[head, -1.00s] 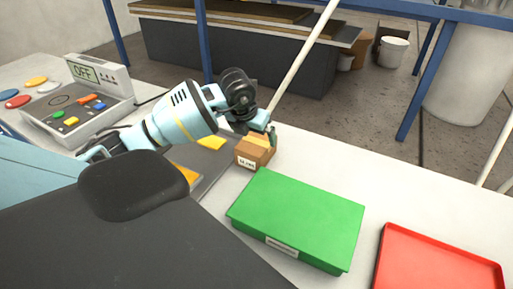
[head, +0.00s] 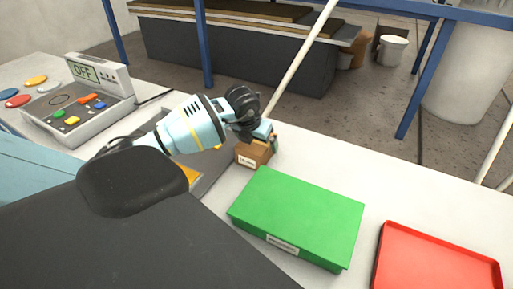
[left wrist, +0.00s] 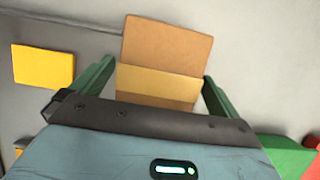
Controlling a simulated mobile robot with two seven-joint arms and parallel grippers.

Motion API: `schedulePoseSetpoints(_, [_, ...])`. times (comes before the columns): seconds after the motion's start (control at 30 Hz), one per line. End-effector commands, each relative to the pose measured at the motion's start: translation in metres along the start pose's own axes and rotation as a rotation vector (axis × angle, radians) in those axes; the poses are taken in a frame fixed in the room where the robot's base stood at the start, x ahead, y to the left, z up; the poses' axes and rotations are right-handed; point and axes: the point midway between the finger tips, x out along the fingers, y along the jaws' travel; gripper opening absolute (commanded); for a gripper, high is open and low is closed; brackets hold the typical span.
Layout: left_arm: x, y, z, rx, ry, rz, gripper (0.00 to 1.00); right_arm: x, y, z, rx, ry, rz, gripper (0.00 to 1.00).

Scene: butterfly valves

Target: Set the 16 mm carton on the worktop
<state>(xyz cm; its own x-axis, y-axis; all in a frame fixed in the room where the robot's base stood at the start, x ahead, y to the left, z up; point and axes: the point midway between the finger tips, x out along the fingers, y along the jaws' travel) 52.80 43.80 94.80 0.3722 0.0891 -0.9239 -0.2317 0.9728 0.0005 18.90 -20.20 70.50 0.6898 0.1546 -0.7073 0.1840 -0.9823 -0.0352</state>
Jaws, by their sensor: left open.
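The carton (head: 248,156), a small brown box with a white label on its front, stands on the pale worktop (head: 215,202) just behind the green box. The label's print is too small to read surely. My left gripper (head: 266,138) is low over the carton and hides part of its top. In the left wrist view the carton (left wrist: 165,42) has a paler tape band and lies between the two green fingers of the gripper (left wrist: 157,72). The fingers are open, with a visible gap at each side of the carton. My right gripper is not in view.
A closed green box (head: 297,215) stands close in front of the carton. A red tray (head: 436,262) lies at the right. A control panel reading OFF (head: 85,100) stands at the left. A yellow piece (left wrist: 43,66) lies beside the gripper. Clear worktop lies right of the carton.

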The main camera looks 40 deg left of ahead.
Motion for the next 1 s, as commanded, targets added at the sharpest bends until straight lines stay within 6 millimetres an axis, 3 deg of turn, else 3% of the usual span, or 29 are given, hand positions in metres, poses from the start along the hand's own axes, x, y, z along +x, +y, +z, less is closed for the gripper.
schedulePoseSetpoints(0.67, [0.0041,0.0001,-0.0017,-0.001,0.0,0.0,1.0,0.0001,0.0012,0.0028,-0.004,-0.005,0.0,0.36])
schedulePoseSetpoints(1.0, [0.0041,0.0001,-0.0017,0.0,0.0,0.0,0.57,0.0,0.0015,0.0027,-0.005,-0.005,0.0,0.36])
